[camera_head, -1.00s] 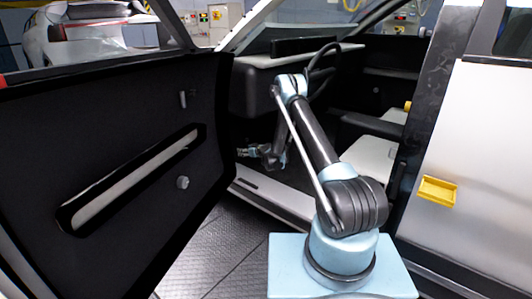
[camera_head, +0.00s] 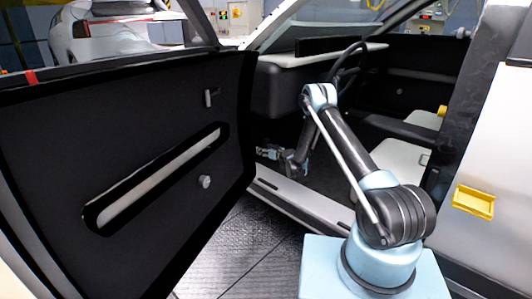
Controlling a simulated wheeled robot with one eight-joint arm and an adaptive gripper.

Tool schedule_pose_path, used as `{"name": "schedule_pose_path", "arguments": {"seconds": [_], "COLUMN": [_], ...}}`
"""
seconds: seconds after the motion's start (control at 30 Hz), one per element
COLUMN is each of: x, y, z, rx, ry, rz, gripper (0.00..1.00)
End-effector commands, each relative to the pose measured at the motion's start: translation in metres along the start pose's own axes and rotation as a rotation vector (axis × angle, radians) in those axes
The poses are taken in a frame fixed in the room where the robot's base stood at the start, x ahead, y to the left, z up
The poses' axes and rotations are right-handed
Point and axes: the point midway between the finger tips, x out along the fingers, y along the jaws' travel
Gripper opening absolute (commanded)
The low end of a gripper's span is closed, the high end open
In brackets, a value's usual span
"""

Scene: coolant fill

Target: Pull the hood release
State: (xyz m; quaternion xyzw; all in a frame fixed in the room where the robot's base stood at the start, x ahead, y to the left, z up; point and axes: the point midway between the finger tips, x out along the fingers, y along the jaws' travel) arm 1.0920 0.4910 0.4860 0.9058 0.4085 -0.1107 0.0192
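The hood release itself cannot be made out; the footwell is dark and partly hidden by the door and my arm.
The open car door (camera_head: 130,160) fills the left side. The door sill (camera_head: 300,203) runs below my arm. The steering wheel (camera_head: 347,60) and a seat (camera_head: 395,160) are inside. A yellow handle (camera_head: 474,202) sits on the white panel at right. Dark floor (camera_head: 235,250) is clear.

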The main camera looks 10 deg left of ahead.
Motion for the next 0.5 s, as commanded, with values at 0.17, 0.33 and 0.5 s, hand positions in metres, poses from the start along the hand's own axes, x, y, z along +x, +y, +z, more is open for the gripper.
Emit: {"name": "schedule_pose_path", "arguments": {"seconds": [0.17,0.33,0.5], "x": [0.0005,0.0003,-0.0011], "y": [0.0008,0.0002,0.0000], "z": [0.0001,-0.0001,-0.0002], "rx": [-0.002,-0.001,-0.001], "ry": [0.000,0.000,0.000], "rz": [0.001,0.001,0.001], "gripper": [0.82,0.82,0.82]}}
